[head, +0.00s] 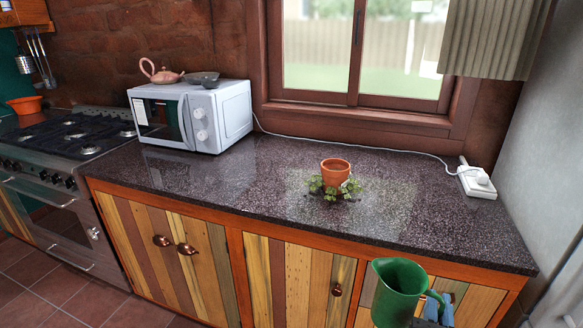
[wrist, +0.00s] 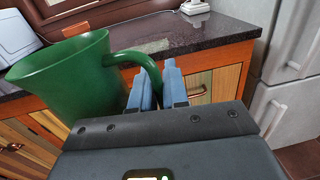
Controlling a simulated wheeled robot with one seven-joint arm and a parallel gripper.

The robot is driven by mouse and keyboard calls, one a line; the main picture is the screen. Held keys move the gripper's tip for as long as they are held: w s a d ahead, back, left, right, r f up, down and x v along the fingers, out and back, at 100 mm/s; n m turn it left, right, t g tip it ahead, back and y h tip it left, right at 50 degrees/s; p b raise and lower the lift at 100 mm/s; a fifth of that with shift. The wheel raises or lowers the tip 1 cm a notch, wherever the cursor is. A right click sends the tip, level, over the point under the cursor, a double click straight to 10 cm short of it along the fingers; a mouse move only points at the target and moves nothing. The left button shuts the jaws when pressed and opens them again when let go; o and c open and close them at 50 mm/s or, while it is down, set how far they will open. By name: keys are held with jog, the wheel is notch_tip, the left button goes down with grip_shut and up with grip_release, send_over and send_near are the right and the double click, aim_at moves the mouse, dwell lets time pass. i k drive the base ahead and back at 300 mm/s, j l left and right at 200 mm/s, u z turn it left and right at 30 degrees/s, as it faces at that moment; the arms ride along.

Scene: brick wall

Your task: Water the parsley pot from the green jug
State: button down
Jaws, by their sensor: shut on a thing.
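The green jug (head: 395,290) is at the lower right of the head view, in front of the counter's front edge. It also fills the left of the wrist view (wrist: 62,80), roughly upright, with its handle toward my gripper. My gripper (wrist: 155,82) has its blue fingers shut on the jug's handle; in the head view the fingers (head: 438,304) show at the jug's right side. The inside of the jug is mostly hidden, so I cannot tell the water level. The parsley pot (head: 335,172) is terracotta and stands on the counter, with green leaves around its base.
The dark speckled counter (head: 240,190) is mostly clear around the pot. A power strip (head: 477,184) with a white cable lies at the back right.

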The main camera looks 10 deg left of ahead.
aim_at(335, 172)
jog(key=i+j+u, duration=0.25)
jog(key=u, duration=0.25)
jog(key=i+j+u, duration=0.1)
jog(key=i+u, duration=0.15)
jog(key=u, duration=0.25)
